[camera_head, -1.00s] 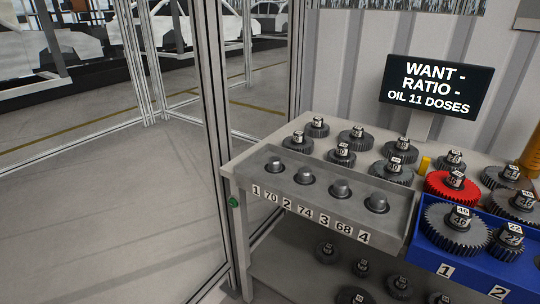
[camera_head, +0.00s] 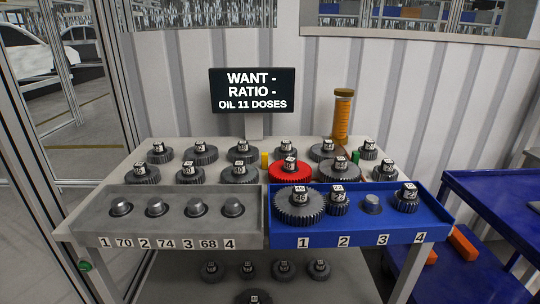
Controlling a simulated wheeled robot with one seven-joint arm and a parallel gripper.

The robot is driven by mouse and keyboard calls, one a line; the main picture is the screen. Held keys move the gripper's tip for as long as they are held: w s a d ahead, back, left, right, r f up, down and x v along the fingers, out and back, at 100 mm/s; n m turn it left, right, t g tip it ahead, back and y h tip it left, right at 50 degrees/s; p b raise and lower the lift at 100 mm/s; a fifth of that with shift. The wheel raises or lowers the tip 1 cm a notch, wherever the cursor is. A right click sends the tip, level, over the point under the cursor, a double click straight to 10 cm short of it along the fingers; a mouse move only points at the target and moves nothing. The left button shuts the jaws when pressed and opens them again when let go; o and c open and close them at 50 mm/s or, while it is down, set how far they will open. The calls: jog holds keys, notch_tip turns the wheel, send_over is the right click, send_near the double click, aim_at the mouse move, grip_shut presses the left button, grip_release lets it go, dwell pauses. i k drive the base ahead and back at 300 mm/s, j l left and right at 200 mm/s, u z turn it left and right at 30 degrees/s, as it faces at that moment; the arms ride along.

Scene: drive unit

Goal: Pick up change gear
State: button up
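Several grey change gears with number tags stand in rows on the table top, such as one at the back left (camera_head: 160,154) and one at the back right (camera_head: 323,151). One gear in the front row is red (camera_head: 290,172). The blue tray (camera_head: 360,238) at front right holds a large gear (camera_head: 299,208), a small gear (camera_head: 337,203) and another small gear (camera_head: 405,200) on pegs. Its third peg (camera_head: 373,204) is bare. The grey tray (camera_head: 184,223) at front left has several bare pegs. My gripper is not in view.
An orange cylinder (camera_head: 342,115) stands at the back right. More gears sit on a lower shelf (camera_head: 184,278). A blue table (camera_head: 500,205) is at the right.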

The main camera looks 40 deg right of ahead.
aim_at(338, 170)
jog(key=i+j+z, duration=0.7)
jog(key=j, duration=0.35)
jog(key=i, duration=0.1)
